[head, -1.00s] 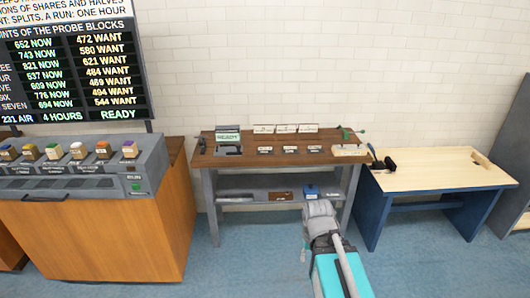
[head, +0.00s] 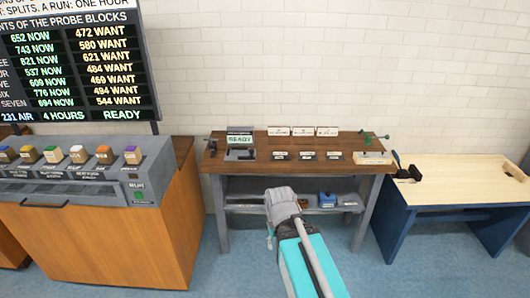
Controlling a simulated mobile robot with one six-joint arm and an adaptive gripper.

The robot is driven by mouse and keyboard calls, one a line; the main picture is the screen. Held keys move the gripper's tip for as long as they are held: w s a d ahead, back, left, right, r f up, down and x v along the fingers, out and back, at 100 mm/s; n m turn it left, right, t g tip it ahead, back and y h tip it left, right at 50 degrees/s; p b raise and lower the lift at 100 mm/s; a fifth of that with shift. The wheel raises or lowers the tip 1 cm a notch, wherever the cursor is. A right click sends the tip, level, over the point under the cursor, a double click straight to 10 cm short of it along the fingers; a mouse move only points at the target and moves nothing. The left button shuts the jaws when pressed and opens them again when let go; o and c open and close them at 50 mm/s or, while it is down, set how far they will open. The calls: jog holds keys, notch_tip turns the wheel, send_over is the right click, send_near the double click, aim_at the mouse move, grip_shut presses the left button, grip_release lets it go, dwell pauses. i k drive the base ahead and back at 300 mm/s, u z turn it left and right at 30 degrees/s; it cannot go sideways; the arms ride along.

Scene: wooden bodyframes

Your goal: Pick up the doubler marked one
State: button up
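A dark wood bench (head: 250,165) on grey legs stands ahead in the head view. Three small dark pieces with pale labels lie in a row on its top: a left one (head: 281,156), a middle one (head: 307,156) and a right one (head: 333,155). Their marks are too small to read, so I cannot tell which is the doubler marked one. My arm rises from the bottom in front of the bench, with a grey joint at its upper end covering part of the lower shelf. I cannot make out my gripper's fingers.
Three white cards (head: 303,131) stand behind the row. A device with a READY sign (head: 240,139) is at the bench's left, a pale block (head: 372,158) at its right. The lower shelf holds a blue box (head: 327,200). A console (head: 90,230) stands left, a pale-topped table (head: 460,180) right.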

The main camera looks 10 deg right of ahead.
aim_at(276, 155)
jog(key=u, duration=0.05)
jog(key=i, duration=1.3)
jog(key=z, duration=0.5)
